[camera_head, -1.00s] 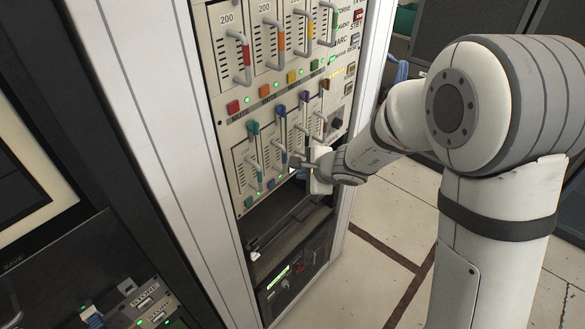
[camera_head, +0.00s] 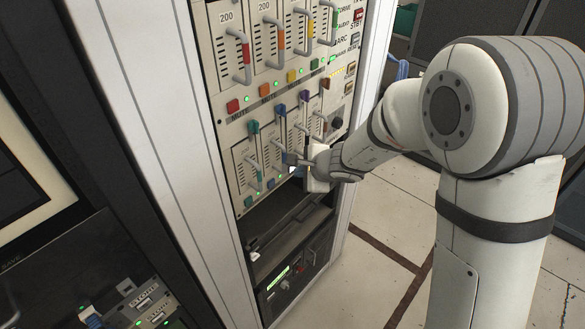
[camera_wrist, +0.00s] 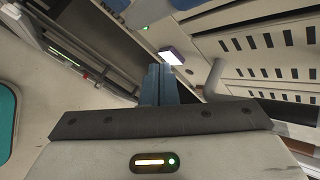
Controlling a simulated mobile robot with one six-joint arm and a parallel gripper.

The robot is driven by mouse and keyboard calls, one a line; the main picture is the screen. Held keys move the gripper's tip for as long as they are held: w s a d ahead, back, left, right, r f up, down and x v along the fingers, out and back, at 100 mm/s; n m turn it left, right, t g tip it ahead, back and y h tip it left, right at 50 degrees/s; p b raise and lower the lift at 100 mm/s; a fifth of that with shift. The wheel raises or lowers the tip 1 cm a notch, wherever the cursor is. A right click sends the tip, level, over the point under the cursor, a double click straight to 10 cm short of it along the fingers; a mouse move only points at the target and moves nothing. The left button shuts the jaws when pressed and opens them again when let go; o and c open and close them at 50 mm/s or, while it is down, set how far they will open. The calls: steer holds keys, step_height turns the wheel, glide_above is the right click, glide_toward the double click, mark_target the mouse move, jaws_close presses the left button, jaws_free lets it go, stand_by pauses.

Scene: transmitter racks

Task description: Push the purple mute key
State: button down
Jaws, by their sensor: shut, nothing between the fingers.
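In the wrist view a small purple key (camera_wrist: 172,56) with a bright, pale face stands out from the rack panel. The blue-grey fingertips of my gripper (camera_wrist: 159,70) are together and empty. They show just below the key in the picture; I cannot tell whether they touch it. In the head view my gripper (camera_head: 287,158) is at the lower right of the lower module row, in front of the panel.
Curved handles with coloured ends, such as a purple-ended one (camera_head: 304,97), stand out from the panel around my gripper. In the wrist view a grey handle (camera_wrist: 213,76) is close right of the fingers. An open dark bay (camera_head: 287,226) lies below the modules.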

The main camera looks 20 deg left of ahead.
steer(key=shift+a, duration=0.2)
steer(key=shift+w+a+r, duration=0.15)
steer(key=shift+a+r, duration=0.1)
steer(key=shift+r, duration=0.05)
stand_by(0.9)
steer(key=shift+d+f+b, duration=0.1)
steer(key=shift+d+b, duration=0.1)
steer(key=shift+b, duration=0.25)
steer(key=shift+s+d+f, duration=0.15)
steer(key=shift+s+d, duration=0.05)
steer(key=shift+d, duration=0.15)
steer(key=d, duration=0.1)
steer(key=s+d+b, duration=0.1)
steer(key=d, duration=0.1)
steer(key=s+d+b, duration=0.1)
steer(key=shift+d, duration=0.35)
